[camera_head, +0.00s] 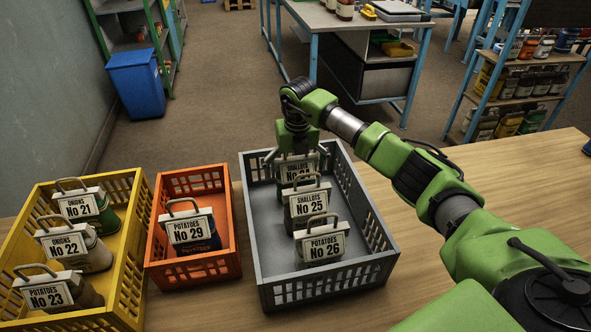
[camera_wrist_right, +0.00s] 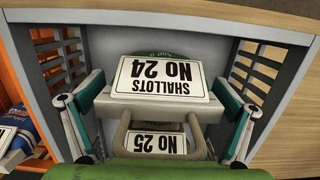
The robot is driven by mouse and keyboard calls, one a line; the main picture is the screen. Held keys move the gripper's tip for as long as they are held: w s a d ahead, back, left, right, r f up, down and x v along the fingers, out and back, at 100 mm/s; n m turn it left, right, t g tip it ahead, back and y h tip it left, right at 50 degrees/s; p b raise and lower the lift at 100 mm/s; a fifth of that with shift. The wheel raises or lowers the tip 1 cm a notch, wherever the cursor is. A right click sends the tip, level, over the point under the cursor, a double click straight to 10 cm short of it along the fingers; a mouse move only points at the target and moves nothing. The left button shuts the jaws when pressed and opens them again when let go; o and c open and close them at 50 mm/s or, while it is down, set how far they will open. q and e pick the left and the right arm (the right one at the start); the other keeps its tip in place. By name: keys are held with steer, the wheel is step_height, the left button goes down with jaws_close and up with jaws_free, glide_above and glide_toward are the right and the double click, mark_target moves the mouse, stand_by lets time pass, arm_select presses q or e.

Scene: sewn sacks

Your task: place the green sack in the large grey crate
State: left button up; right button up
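The large grey crate (camera_head: 330,287) stands on the table in the head view. My right gripper (camera_head: 297,155) is inside its far end, fingers apart on either side of the shallots No 24 sack's label (camera_head: 298,170). In the wrist view the label No 24 (camera_wrist_right: 160,78) lies between the open fingers (camera_wrist_right: 160,105), with a green sack body (camera_wrist_right: 150,54) showing behind it. I cannot tell whether the fingers touch it. Another green sack, onions No 21 (camera_head: 104,219), stands in the yellow crate (camera_head: 128,283). My left gripper is not in view.
Sacks No 25 (camera_head: 308,203) and No 26 (camera_head: 320,245) stand in a row in the grey crate. The orange crate (camera_head: 190,273) holds sack No 29 (camera_head: 192,232). Onions No 22 (camera_head: 72,245) and potatoes No 23 (camera_head: 55,293) share the yellow crate. The table right of the grey crate is bare.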

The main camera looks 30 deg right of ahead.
mark_target(297, 168)
steer(key=shift+r, duration=0.45)
steer(key=r, duration=0.3)
steer(key=s+r+b, duration=0.1)
steer(key=r, duration=0.7)
steer(key=shift+s+a+r+b, duration=0.15)
steer(key=shift+s+b, duration=0.05)
steer(key=shift+b, duration=0.2)
